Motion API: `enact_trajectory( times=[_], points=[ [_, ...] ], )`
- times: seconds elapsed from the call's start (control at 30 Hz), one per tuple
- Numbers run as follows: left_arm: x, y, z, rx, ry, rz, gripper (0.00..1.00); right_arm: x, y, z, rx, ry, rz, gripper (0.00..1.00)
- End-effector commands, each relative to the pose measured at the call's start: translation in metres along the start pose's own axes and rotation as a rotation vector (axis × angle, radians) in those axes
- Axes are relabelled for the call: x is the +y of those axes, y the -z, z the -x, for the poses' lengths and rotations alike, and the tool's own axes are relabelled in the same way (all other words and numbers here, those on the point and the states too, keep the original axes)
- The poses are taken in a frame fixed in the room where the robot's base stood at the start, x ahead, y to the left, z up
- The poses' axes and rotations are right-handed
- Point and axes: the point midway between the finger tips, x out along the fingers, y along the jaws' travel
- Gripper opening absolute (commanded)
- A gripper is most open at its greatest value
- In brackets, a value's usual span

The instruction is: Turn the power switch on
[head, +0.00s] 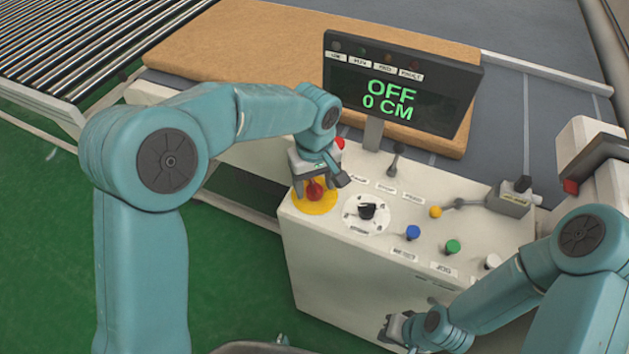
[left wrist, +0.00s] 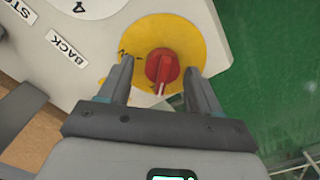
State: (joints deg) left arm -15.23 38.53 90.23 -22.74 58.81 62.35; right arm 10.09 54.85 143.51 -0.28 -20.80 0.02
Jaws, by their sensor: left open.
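The power switch is a red rotary knob (head: 315,190) on a yellow disc (head: 319,207) at the left end of the white control console. In the left wrist view the red knob (left wrist: 162,68) has a white mark at its lower edge. My left gripper (head: 319,184) is above the disc and open, with one finger on each side of the knob; I cannot tell whether they touch it. The display (head: 385,105) reads OFF and 0 CM. My right gripper (head: 391,327) is low by the console's front; its opening is unclear.
A black selector (head: 367,211) on a white dial stands right of the switch. A tan mattress (head: 240,45) lies behind, beside a roller conveyor (head: 75,40).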

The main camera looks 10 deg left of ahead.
Motion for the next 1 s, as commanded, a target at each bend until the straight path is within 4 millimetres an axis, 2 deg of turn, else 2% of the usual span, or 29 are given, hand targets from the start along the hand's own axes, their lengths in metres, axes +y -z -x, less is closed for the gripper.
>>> enact_trajectory(
  times=[0.27,0.43,0.77,1.0],
  points=[
    [0.0005,0.0008,-0.0020,0.000,0.000,0.000,0.64,-0.0001,-0.0001,0.0001,0.000,0.000,0.000,0.00],
    [0.0006,0.0008,-0.0019,0.000,-0.001,0.000,0.12,0.0000,0.0000,0.0001,0.000,0.000,0.000,0.00],
    [0.0007,0.0008,-0.0016,0.000,0.000,-0.031,0.10,0.0000,-0.0001,-0.0001,0.000,0.000,0.000,0.00],
    [0.0014,0.0009,-0.0015,0.001,0.000,-0.162,0.10,0.0003,0.0000,-0.0008,0.000,0.000,0.000,0.00]
  ],
)
